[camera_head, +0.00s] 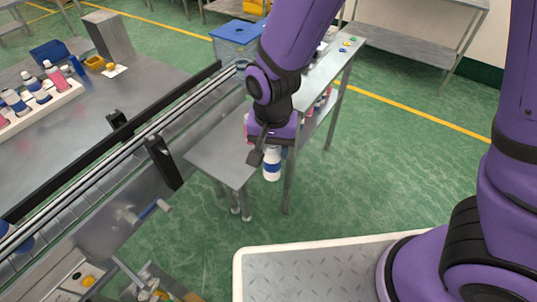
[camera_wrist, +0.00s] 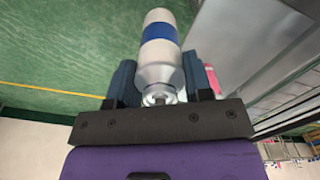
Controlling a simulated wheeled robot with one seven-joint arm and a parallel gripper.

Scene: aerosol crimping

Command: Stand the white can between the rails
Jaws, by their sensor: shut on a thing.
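The white can (camera_head: 272,172) with a blue band hangs upright below my gripper (camera_head: 268,150), out in the air beside the near grey side table. In the wrist view the can (camera_wrist: 160,65) sits between the two dark fingers of my gripper (camera_wrist: 160,84), its neck end towards the palm. My gripper is shut on it. The rails (camera_head: 130,137) run diagonally along the conveyor from lower left to upper centre, to the left of the can and apart from it. A blue and white object shows partly between the rails at the far lower left.
A white rack (camera_head: 45,105) of several bottles stands on the grey table beyond the rails. Black brackets (camera_head: 163,160) stick up along the rails. The grey side table (camera_head: 222,150) lies between the can and the conveyor. A blue-lidded bin (camera_head: 236,42) stands behind.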

